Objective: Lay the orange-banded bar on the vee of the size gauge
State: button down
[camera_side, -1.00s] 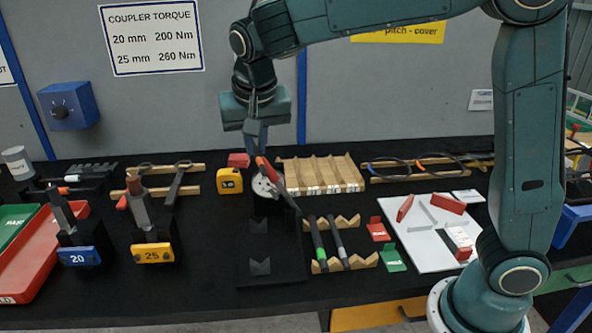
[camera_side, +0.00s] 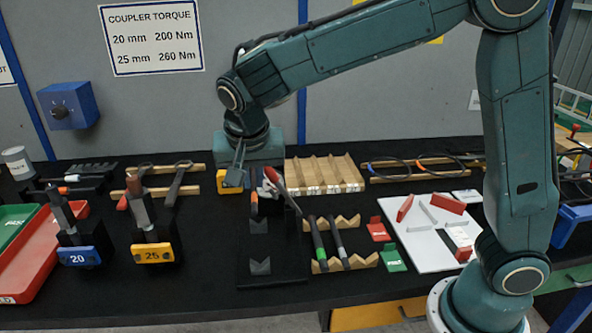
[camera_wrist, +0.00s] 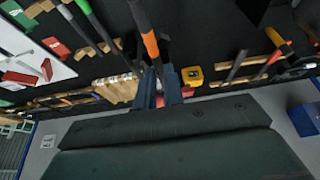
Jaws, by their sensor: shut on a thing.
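The orange-banded bar (camera_wrist: 138,15) is dark with an orange band and runs up the wrist view from between my blue fingers. My gripper (camera_wrist: 167,88) is shut on it near one end. In the side view my gripper (camera_side: 256,192) is low behind a black stand with dark vee blocks, which looks like the size gauge (camera_side: 260,267). A bit of orange shows beside the fingers there; most of the bar is hidden or foreshortened. I cannot tell whether the bar touches a vee. A red-handled part (camera_side: 271,176) stands close right of my fingers.
A wooden rack (camera_side: 345,263) with a green-banded bar (camera_side: 318,240) and another bar stands just right of the gauge. A ribbed wooden block (camera_side: 322,174) and a yellow tape measure (camera_side: 231,181) are close behind. Posts marked 20 (camera_side: 80,257) and 25 (camera_side: 152,254) stand left.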

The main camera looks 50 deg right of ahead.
aim_at(254, 202)
jog(key=shift+f, duration=7.15)
jog(key=shift+f, duration=0.25)
jog(key=c, duration=1.5)
grip_release()
jog(key=shift+r, duration=0.15)
jog(key=shift+r, duration=0.25)
jog(key=v, duration=1.1)
jog(key=shift+s+a+r, duration=0.15)
jog(key=shift+s+r, duration=0.05)
jog(key=shift+r, duration=0.1)
